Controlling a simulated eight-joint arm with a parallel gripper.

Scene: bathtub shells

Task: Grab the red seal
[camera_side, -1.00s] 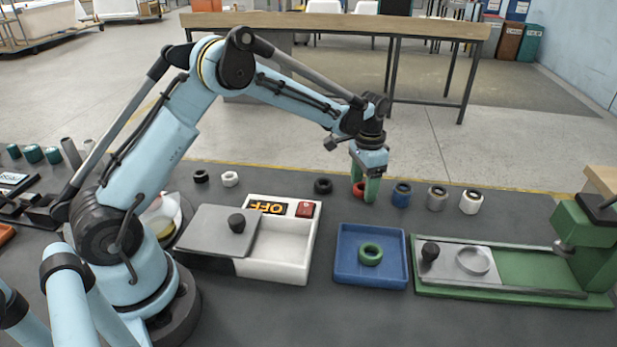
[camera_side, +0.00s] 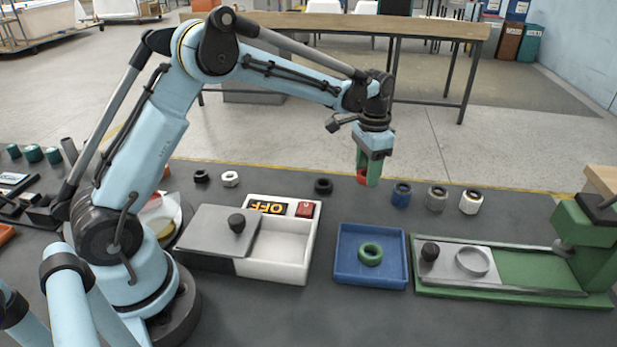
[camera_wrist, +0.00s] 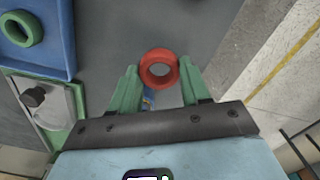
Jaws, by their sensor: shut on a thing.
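The red seal (camera_side: 363,176) is a small red ring held between the green fingers of my gripper (camera_side: 368,172), above the dark table at the back of the work area. In the wrist view the red seal (camera_wrist: 159,69) sits between the two green fingertips of my gripper (camera_wrist: 159,80), its hole facing the camera. My gripper is shut on it. In the side view the fingers hide part of the ring.
A blue tray (camera_side: 343,272) with a green ring (camera_side: 370,254) stands in front. A white box (camera_side: 298,268) is left of it, a green press (camera_side: 530,268) right. Black, white, blue and grey rings, including a blue one (camera_side: 401,195), line the table's back.

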